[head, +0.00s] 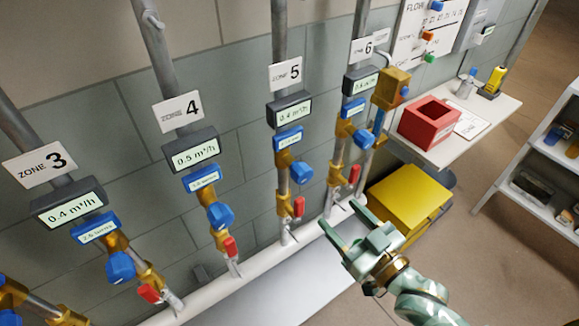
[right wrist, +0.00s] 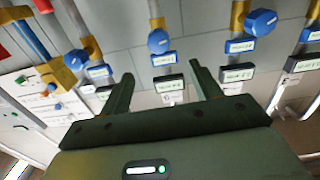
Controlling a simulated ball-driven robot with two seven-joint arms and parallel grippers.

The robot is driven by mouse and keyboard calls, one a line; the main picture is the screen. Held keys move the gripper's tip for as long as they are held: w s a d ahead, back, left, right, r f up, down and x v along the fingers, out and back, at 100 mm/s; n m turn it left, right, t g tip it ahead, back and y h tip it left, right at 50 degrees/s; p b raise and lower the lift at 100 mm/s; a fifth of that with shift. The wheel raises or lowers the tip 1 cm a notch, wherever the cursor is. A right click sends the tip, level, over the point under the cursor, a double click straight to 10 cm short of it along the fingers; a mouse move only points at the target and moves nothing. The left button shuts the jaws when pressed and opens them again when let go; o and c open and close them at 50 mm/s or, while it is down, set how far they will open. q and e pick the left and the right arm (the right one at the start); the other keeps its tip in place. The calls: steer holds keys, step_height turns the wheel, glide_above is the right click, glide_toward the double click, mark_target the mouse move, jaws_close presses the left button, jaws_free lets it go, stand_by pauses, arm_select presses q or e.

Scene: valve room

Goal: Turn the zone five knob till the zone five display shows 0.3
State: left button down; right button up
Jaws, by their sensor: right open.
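The zone five knob (head: 301,172) is a blue faceted knob on the brass valve under the "ZONE 5" sign (head: 285,74). The zone five display (head: 289,109) is a dark box that appears to read 0.4 m³/h. My right gripper (head: 340,214), pale green, is open and empty, below and right of the knob and apart from it. In the upside-down right wrist view, my right gripper's fingers (right wrist: 160,72) are spread, and a blue knob (right wrist: 158,40), seemingly zone five's, shows between and beyond them. My left gripper is not in view.
Pipes for zone three (head: 38,165), zone four (head: 178,111) and zone six (head: 369,47) stand alongside, with like knobs and red lever handles. A yellow box (head: 408,198) is right of the pipes. A red bin (head: 432,122) stands on a white shelf. Open floor lies at right.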

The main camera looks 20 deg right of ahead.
mark_target(306, 178)
steer(key=b+x, duration=0.2)
steer(key=x, duration=1.2)
steer(key=shift+w+d+f+b, duration=0.1)
steer(key=shift+w+f+b, duration=0.1)
steer(key=shift+b, duration=0.15)
steer(key=shift+w, duration=0.5)
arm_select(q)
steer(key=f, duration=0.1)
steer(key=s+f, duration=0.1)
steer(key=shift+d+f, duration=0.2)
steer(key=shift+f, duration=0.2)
arm_select(e)
steer(key=shift+r, duration=0.1)
